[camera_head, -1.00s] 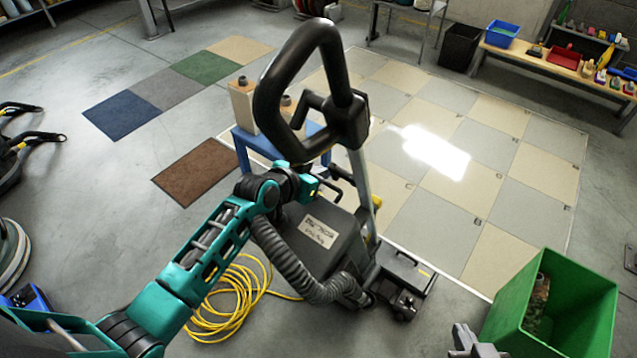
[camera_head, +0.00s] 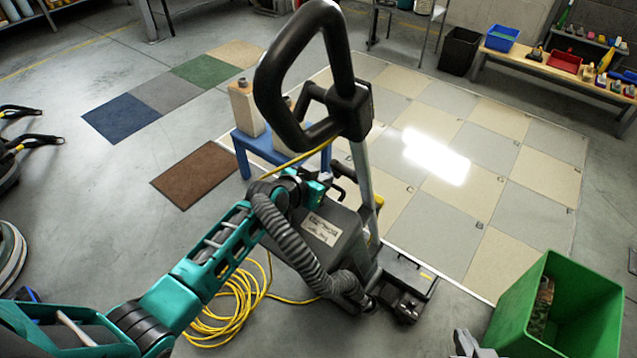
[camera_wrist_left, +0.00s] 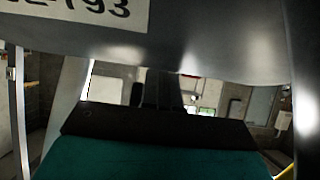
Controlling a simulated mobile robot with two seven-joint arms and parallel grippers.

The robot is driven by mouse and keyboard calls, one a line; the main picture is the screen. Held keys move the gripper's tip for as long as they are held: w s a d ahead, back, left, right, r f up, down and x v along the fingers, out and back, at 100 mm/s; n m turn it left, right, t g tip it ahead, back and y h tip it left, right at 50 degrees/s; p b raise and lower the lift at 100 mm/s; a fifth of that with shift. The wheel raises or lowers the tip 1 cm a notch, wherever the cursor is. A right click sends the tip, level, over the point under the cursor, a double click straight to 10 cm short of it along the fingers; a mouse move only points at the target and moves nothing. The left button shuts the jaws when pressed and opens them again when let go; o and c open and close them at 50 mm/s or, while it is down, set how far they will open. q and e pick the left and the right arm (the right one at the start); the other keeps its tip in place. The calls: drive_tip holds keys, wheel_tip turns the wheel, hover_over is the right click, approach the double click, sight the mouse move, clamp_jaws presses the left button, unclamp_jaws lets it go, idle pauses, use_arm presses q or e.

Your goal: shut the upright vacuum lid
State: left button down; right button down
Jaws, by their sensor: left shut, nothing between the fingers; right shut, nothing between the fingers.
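The upright vacuum stands in the middle of the head view, with a black loop handle (camera_head: 262,90), a grey pole and a ribbed hose (camera_head: 290,240). Its dark grey lid (camera_head: 345,222) carries a pale label. How far the lid stands open is unclear. My left gripper (camera_head: 322,184) is shut and empty at the lid's far edge, partly hidden by its own arm. In the left wrist view the labelled grey panel (camera_wrist_left: 230,55) fills the top, close above the gripper (camera_wrist_left: 160,92); contact cannot be told. My right gripper (camera_head: 468,343) is shut and empty at the bottom edge, partly cut off.
A yellow cord (camera_head: 235,300) lies coiled left of the vacuum. A blue stool (camera_head: 262,147) holding containers stands just behind it. A green bin (camera_head: 510,315) is at right. Tiled floor (camera_head: 460,205) behind is clear; a brown mat (camera_head: 195,175) lies at left.

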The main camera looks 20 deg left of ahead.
use_arm(q)
drive_tip(key=shift+s+f, duration=0.1)
drive_tip(key=shift+s+a, duration=0.15)
drive_tip(key=shift+s, duration=0.05)
drive_tip(key=p+v, duration=0.3)
drive_tip(key=v, duration=1)
drive_tip(key=shift+n+y, duration=0.4)
drive_tip(key=s+f, duration=0.2)
drive_tip(key=s+d+f, duration=0.1)
drive_tip(key=s+f, duration=0.1)
drive_tip(key=s, duration=0.1)
drive_tip(key=shift+s+d+f, duration=0.1)
drive_tip(key=shift+s+f, duration=0.05)
drive_tip(key=shift+s, duration=0.15)
drive_tip(key=s+f+y, duration=0.1)
drive_tip(key=s+f, duration=0.2)
drive_tip(key=s, duration=0.5)
drive_tip(key=shift+s+d+n, duration=0.3)
drive_tip(key=shift+s+d, duration=0.1)
drive_tip(key=shift+f, duration=0.1)
